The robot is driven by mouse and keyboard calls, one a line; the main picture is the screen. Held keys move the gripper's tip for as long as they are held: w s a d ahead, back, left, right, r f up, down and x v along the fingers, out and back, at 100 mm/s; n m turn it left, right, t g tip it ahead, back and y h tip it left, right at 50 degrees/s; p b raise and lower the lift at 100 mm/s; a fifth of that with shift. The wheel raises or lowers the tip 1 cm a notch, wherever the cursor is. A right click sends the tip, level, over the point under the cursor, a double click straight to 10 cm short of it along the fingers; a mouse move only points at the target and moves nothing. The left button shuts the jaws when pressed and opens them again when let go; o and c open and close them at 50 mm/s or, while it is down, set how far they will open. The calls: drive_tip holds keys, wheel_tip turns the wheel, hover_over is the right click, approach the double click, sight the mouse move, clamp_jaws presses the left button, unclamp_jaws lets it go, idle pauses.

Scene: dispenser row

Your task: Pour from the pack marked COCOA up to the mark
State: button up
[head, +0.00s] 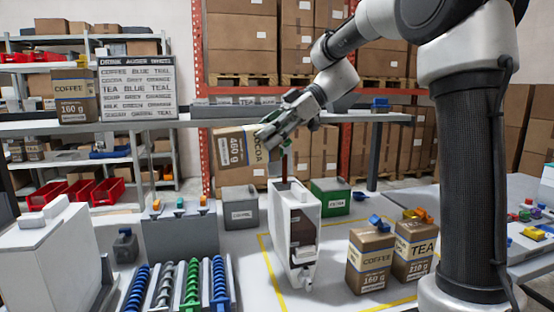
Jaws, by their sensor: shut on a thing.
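My gripper (272,132) is shut on the COCOA pack (232,150), a brown carton with a white label, tipped well over onto its side. It is held above and left of the white dispenser (284,214) on the table. A thin reddish-brown streak (285,166) stands over the dispenser's top, below the gripper. It looks like falling powder, but I cannot tell for sure. The dispenser's front window (303,238) looks dark brown. The fill level and the mark are too small to make out.
COFFEE (369,262) and TEA (414,250) packs stand right of the dispenser. Grey (239,208) and green (330,198) bins stand behind it. Coloured augers (191,287) lie at front left. A sign (137,88) and another COFFEE pack (75,97) stand on the shelf.

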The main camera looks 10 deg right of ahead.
drive_tip(key=shift+d+f+y, duration=0.45)
drive_tip(key=shift+f+y, duration=0.05)
drive_tip(key=shift+y, duration=0.4)
idle(2.7)
drive_tip(key=shift+d+r+y, duration=0.1)
drive_tip(key=shift+d+y, duration=0.4)
drive_tip(key=shift+y, duration=0.6)
idle(3.3)
